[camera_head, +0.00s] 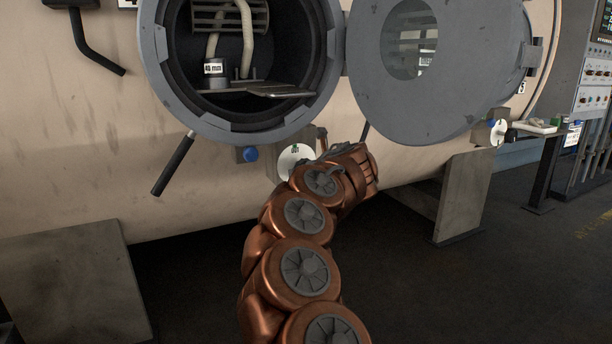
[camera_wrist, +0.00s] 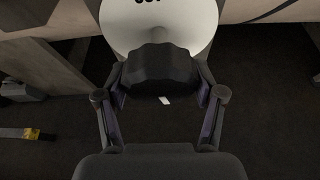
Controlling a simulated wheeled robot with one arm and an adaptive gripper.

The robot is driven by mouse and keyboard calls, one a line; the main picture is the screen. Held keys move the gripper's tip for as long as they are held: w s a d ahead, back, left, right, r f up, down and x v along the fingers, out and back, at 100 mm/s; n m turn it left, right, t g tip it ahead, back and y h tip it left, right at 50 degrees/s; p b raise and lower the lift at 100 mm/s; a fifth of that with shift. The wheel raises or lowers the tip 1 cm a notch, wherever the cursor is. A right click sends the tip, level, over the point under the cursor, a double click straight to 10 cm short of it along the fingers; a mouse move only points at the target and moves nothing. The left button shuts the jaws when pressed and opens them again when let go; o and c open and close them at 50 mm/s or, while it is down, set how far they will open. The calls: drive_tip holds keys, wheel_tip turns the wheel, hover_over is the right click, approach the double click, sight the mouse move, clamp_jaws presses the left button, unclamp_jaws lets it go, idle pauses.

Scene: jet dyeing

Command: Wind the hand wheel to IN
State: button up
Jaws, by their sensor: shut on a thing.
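The hand wheel (camera_wrist: 160,70) shows in the wrist view as a dark, lobed knob in front of a white round dial plate (camera_wrist: 121,22). Dark lettering at the plate's top is cut off by the frame edge and cannot be read for certain. A small white mark shows just below the knob. My gripper (camera_wrist: 161,92) is shut on the knob, one finger on each side. In the head view the white plate (camera_head: 291,158) sits below the round port, and my wrist hides most of the knob.
An open round door (camera_head: 440,85) hangs right of the port (camera_head: 240,128). A black-handled lever (camera_head: 174,165) and a blue knob (camera_head: 250,154) are left of the plate. Support legs (camera_head: 465,195) stand below the vessel. A second white dial (camera_head: 498,132) is farther right.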

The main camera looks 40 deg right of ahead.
idle(0.5)
drive_tip(key=o, duration=1.1)
drive_tip(key=shift+o, duration=0.2)
drive_tip(key=shift+s, duration=0.1)
drive_tip(key=v, duration=1.2)
drive_tip(key=shift+a+r, duration=0.1)
